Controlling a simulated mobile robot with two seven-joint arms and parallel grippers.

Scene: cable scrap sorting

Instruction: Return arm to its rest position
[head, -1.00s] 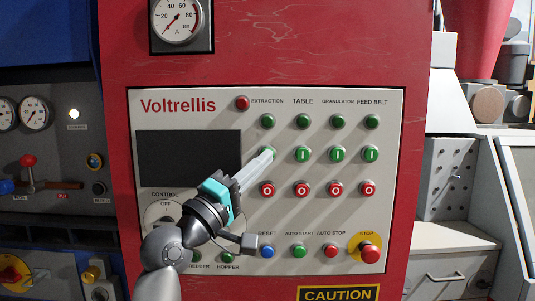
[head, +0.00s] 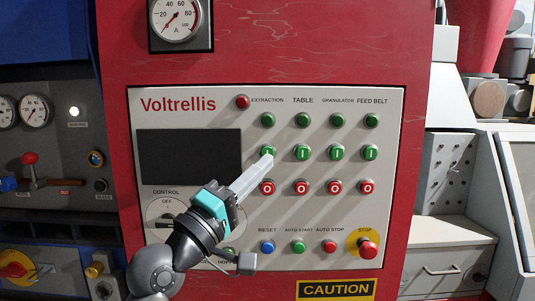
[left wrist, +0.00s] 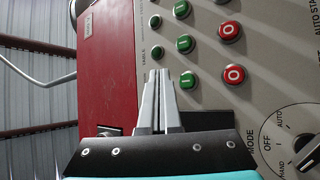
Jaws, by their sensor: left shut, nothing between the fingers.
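My left gripper (head: 266,158) reaches up and right in front of the grey control panel (head: 390,215), its slim grey fingers closed together with nothing between them. In the head view its tips overlap the lower edge of the green extraction start button (head: 267,151). In the left wrist view, the paired fingertips (left wrist: 158,74) show beside a green start button (left wrist: 188,80); whether they touch the panel I cannot tell. My wrist and forearm cover part of the control knob (head: 160,207) and the lower-left buttons. My right gripper is not in view.
The panel is set in a red cabinet (head: 115,60) with a gauge (head: 180,18) above. A red stop button (head: 367,249) protrudes at the lower right. A blue machine with levers and knobs stands left; a grey drawer unit (head: 450,260) stands right.

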